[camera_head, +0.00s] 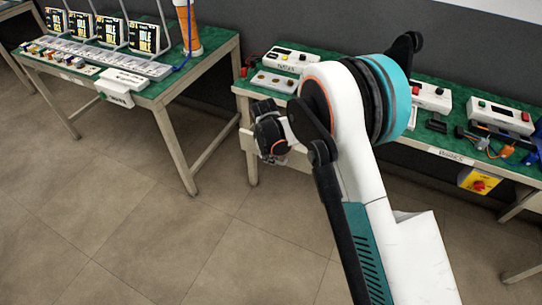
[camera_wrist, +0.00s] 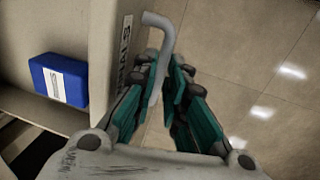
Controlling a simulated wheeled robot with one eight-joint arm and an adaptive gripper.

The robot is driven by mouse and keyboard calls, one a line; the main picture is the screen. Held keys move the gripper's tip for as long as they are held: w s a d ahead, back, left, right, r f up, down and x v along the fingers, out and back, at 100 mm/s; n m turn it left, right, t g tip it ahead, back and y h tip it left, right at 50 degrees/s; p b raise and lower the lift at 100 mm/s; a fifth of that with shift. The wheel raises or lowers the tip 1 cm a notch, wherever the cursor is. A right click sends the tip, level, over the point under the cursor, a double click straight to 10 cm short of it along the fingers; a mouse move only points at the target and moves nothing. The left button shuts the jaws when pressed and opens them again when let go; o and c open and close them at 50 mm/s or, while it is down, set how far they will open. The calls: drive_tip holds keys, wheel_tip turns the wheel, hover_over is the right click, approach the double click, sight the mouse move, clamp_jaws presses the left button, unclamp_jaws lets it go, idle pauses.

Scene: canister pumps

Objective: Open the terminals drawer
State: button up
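The terminals drawer (camera_wrist: 103,60) shows in the wrist view with its pale front panel and a partly visible label ending in "NALS". The drawer stands at least partly open, since I see into it. Its grey bent handle (camera_wrist: 167,38) runs down between the fingertips of my gripper (camera_wrist: 165,75). The fingers are close on both sides of the handle and look shut on it. In the head view my gripper (camera_head: 272,148) is at the front of the right-hand table, beside a pale drawer part (camera_head: 247,140). My arm hides much of the drawer there.
A blue box (camera_wrist: 59,80) with a white label lies inside the drawer. The green-topped table (camera_head: 250,86) carries white control units (camera_head: 291,60). Another workbench (camera_head: 205,55) stands at left. A yellow switch box (camera_head: 478,182) hangs at right. The floor between the benches is clear.

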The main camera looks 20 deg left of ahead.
idle(0.3)
wheel_tip(320, 180, up, 12)
drive_tip(key=s, duration=0.2)
idle(0.3)
drive_tip(key=shift+a+f, duration=0.1)
